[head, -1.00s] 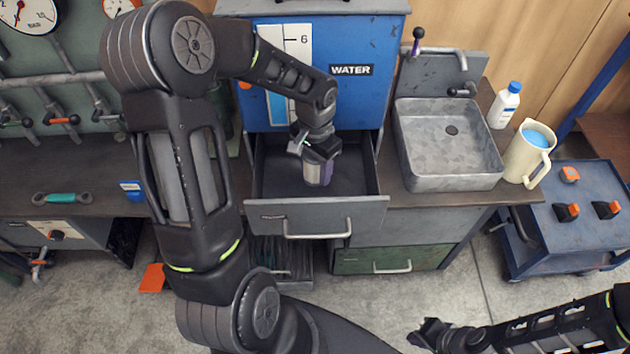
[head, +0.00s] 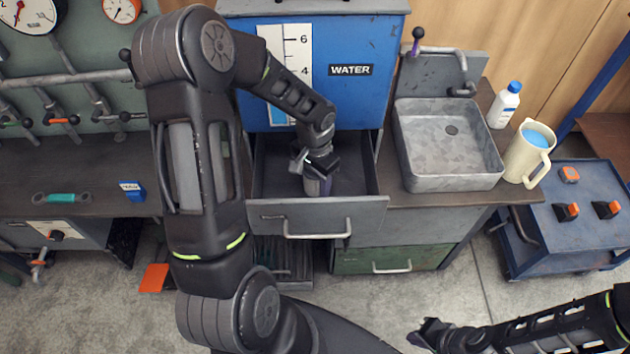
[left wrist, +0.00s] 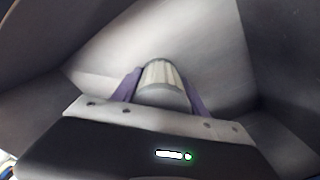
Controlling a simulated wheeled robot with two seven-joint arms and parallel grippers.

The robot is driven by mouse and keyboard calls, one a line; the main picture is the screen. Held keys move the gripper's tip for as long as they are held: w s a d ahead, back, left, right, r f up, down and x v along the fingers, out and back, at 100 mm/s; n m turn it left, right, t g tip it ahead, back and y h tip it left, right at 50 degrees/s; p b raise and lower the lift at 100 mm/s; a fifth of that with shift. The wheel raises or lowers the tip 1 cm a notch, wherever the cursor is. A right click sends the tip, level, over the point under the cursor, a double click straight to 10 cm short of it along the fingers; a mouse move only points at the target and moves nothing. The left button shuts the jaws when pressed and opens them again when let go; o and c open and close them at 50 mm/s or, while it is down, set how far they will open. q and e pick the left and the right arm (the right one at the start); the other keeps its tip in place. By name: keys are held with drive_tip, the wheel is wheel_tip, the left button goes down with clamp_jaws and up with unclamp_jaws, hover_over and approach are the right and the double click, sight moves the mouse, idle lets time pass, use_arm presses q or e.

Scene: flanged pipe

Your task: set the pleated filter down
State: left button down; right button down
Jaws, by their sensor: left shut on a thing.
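The pleated filter (left wrist: 163,76) is pale and ribbed with a grey end, and it sits between the purple fingers of my left gripper in the left wrist view. In the head view my left gripper (head: 318,180) is shut on the filter (head: 311,187), pointing down inside the open grey drawer (head: 270,214) under the water tank. The filter looks upright. Its lower end is near the drawer floor; I cannot tell whether it touches. My right gripper (head: 432,334) is low at the right, away from the drawer, and its jaw opening is unclear.
The drawer's walls and front handle surround my left gripper. The blue water tank (head: 350,100) stands behind. A metal sink (head: 450,150), a white bottle (head: 504,106) and a cream jug (head: 527,158) are to the right. The drawer floor around the filter looks clear.

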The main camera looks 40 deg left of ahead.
use_arm(q)
drive_tip(key=shift+f, duration=0.2)
drive_tip(key=c, duration=0.6)
unclamp_jaws()
drive_tip(key=shift+r, duration=0.1)
drive_tip(key=shift+r, duration=0.1)
wheel_tip(320, 180, up, 12)
drive_tip(key=shift+r, duration=0.1)
